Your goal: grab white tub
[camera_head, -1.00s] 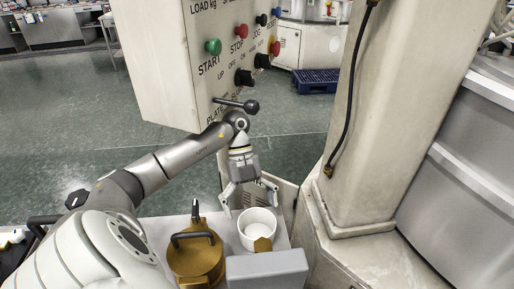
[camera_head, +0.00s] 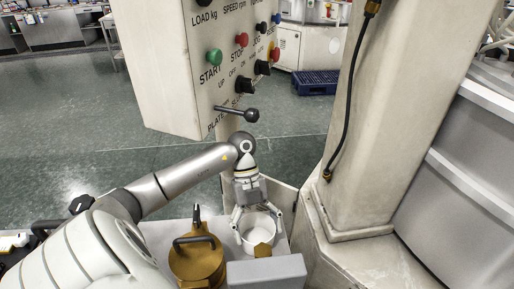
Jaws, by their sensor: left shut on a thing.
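The white tub (camera_head: 258,236) stands upright on a pale grey shelf, with white content or a white inner bottom showing inside. My left gripper (camera_head: 256,220) comes down from above with its fingers at the tub's rim, and it is shut on the tub. A small tan piece (camera_head: 262,249) shows at the front of the tub, partly in front of its wall. The lower front of the tub is hidden by a grey block. My right gripper is not in view.
A brass-coloured pot with dark handles (camera_head: 197,262) stands just left of the tub. A grey block (camera_head: 266,271) is in front. The control panel (camera_head: 233,75) with a black-knobbed lever (camera_head: 236,113) is behind, and a pale machine column (camera_head: 385,120) rises on the right.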

